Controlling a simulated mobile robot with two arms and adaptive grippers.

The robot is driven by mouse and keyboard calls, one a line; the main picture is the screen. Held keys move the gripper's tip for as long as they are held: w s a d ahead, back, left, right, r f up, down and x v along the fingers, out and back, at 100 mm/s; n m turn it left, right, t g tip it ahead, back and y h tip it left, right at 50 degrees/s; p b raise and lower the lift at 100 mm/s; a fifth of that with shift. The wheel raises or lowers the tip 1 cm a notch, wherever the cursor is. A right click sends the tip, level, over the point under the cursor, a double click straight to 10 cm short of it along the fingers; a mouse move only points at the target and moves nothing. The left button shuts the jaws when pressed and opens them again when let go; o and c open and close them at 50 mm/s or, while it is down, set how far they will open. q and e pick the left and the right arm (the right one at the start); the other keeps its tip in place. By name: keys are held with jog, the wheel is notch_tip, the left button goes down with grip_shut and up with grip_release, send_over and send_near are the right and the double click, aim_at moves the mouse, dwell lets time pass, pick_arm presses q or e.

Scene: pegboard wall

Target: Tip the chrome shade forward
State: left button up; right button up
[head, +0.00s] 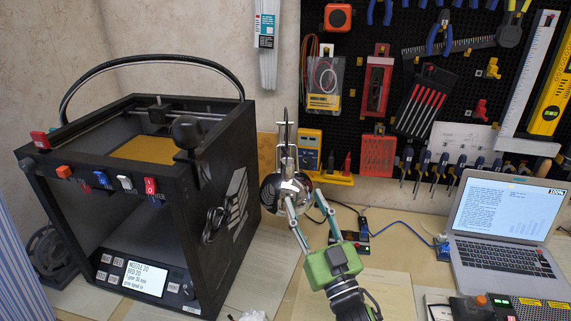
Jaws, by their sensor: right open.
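The chrome shade (270,192) is a shiny rounded bowl on a metal lamp. It hangs beside the right side of the black 3D printer. The lamp's upright jointed stem (285,140) rises above it. My right gripper (302,194) has a green body and pale fingers. It reaches up from below, with its fingers spread at the shade's lower right side. Its left finger overlaps the shade in the picture; I cannot tell whether they touch. The fingers hide part of the shade and the lamp's lower parts. My left gripper is not in view.
The 3D printer (215,190) stands close on the left, with a curved black cable over it. A tool-covered pegboard (375,65) is behind. An open laptop (505,225) sits at the right. A blue cable (400,224) and small electronics lie between gripper and laptop.

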aim_at(290, 168)
jog(key=p+x, duration=0.1)
jog(key=x, duration=1)
jog(key=shift+s+r, duration=0.1)
jog(key=shift+r, duration=0.05)
jog(key=shift+p+x, duration=0.3)
jog(key=shift+x, duration=0.55)
grip_shut()
